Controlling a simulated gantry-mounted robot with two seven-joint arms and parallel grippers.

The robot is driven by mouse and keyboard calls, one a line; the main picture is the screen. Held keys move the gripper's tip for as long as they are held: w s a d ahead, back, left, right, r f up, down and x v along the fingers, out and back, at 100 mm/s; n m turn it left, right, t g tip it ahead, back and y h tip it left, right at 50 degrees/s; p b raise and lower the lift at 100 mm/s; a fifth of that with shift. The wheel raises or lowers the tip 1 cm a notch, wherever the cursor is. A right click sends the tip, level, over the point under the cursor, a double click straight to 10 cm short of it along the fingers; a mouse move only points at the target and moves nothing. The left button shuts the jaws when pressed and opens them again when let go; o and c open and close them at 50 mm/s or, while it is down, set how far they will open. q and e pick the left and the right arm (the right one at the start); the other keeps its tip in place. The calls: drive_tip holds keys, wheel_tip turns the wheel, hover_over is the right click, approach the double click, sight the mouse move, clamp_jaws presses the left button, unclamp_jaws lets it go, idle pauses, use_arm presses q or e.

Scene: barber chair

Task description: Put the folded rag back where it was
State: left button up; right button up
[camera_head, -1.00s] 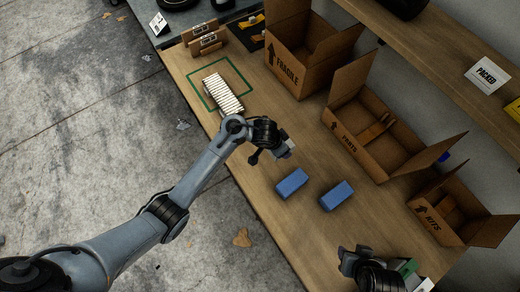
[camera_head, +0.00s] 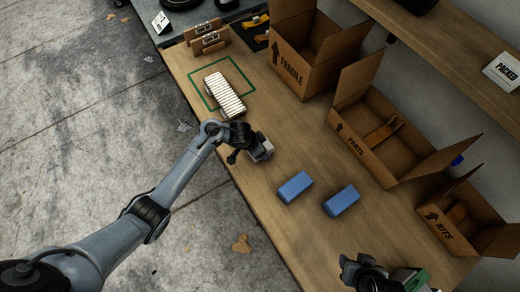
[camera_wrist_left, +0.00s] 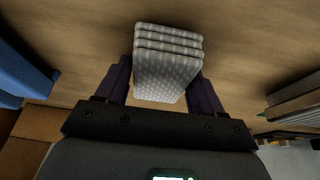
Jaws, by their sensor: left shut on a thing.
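The folded rag (camera_wrist_left: 168,62) is a light grey, dotted stack of layers. My left gripper (camera_wrist_left: 167,90) is shut on it, with one dark finger on each side. In the head view the rag (camera_head: 262,150) shows as a small pale block at the left gripper (camera_head: 254,148), over the wooden table near its left edge. Whether it touches the table I cannot tell. My right gripper (camera_head: 360,272) is at the bottom of the head view; its fingers are not clear.
A white striped stack (camera_head: 225,98) lies partly over a green square outline (camera_head: 193,86). Two blue blocks (camera_head: 295,187) (camera_head: 342,201) sit mid-table. Open cartons marked FRAGILE (camera_head: 295,70), PARTS (camera_head: 352,145) and KITS (camera_head: 440,230) line the right. A green-and-white item (camera_head: 414,281) is beside my right gripper.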

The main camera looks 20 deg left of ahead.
use_arm(q)
drive_tip(key=shift+f, duration=0.35)
drive_tip(key=o, duration=0.8)
drive_tip(key=shift+o, duration=0.7)
drive_tip(key=shift+r, duration=0.25)
drive_tip(key=p+v, duration=0.8)
drive_tip(key=v, duration=0.4)
drive_tip(key=s+a+r+n+y, duration=0.1)
drive_tip(key=s+r+n, duration=0.1)
drive_tip(key=s, duration=0.9)
drive_tip(key=s+a+r+n+y, duration=0.1)
drive_tip(key=s+r+n, duration=0.2)
drive_tip(key=s, duration=0.9)
wheel_tip(320, 180, up, 2)
drive_tip(key=shift+a+r+y, duration=0.1)
drive_tip(key=shift+a+y, duration=0.2)
drive_tip(key=shift+a, duration=0.1)
